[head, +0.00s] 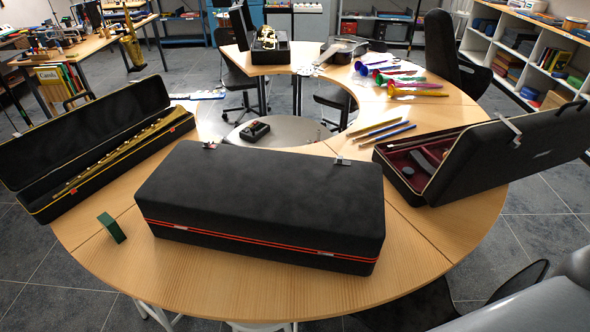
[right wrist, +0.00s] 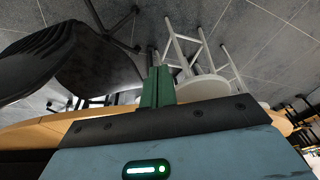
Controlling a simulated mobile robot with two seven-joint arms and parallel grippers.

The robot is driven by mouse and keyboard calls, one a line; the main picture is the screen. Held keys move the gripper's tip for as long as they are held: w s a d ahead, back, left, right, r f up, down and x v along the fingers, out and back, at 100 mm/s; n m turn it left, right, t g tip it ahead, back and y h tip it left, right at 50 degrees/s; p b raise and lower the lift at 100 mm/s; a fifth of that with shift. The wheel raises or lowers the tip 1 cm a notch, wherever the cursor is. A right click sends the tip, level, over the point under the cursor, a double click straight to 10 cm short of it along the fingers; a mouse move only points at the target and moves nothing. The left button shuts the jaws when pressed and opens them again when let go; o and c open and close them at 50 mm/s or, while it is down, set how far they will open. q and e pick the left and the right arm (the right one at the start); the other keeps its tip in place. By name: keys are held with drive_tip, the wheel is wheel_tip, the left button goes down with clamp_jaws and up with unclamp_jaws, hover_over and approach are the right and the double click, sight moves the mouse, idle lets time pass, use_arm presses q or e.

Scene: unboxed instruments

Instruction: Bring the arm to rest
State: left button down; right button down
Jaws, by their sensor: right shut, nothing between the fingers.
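My right gripper (right wrist: 158,88) shows in the right wrist view as two green fingers pressed together, with nothing between them. Beyond the fingers are the grey floor and white stool legs. In the head view only a grey part of my own arm shows at the lower right corner, and the right fingers are out of sight there. My left gripper is in neither view.
A green block (head: 111,228) stands left of the closed case. A black chair (right wrist: 75,60) shows in the wrist view.

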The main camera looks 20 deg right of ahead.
drive_tip(key=w+a+f+t+y, duration=0.1)
drive_tip(key=w+a+f+t, duration=0.2)
drive_tip(key=f+t, duration=0.4)
drive_tip(key=shift+w+f, duration=0.2)
drive_tip(key=shift+f, duration=0.9)
drive_tip(key=shift+w+a, duration=0.15)
drive_tip(key=shift+a, duration=0.05)
